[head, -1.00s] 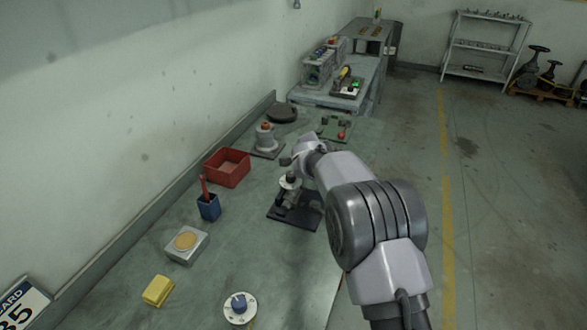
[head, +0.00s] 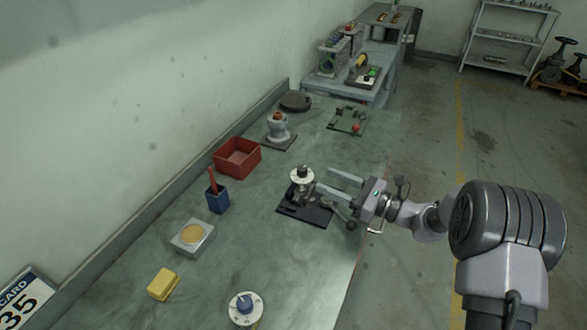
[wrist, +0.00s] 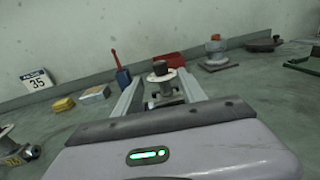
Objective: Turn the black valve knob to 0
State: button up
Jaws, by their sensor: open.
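The black valve knob (head: 302,169) sits on top of a white round dial (head: 303,177), on a small grey valve body over a black base plate (head: 290,212). The dial's marks are too small to read. My gripper (head: 325,181) is open and empty, just right of the valve, with its fingers pointing left towards it. In the wrist view, the black knob (wrist: 160,67) and its dial show between and beyond the two open fingertips. I see no contact with the knob.
A blue knob on a white dial (head: 245,304) stands at the near end of the bench. A yellow block (head: 164,284), a grey box (head: 193,237), a blue cup (head: 217,200) and a red bin (head: 237,158) line the wall side.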

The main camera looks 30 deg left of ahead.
aim_at(294, 171)
jog(key=a+b, duration=0.2)
jog(key=a, duration=0.9)
jog(key=shift+w+a+b, duration=0.15)
jog(key=shift+a+b, duration=0.2)
jog(key=shift+a, duration=0.05)
grip_shut()
jog(key=shift+r+m+t+p, duration=0.1)
jog(key=shift+m+t+p, duration=0.2)
jog(key=shift+t+p, duration=0.1)
jog(key=shift+w+m+t, duration=0.2)
jog(key=shift+m+t, duration=0.4)
jog(key=shift+t, duration=0.4)
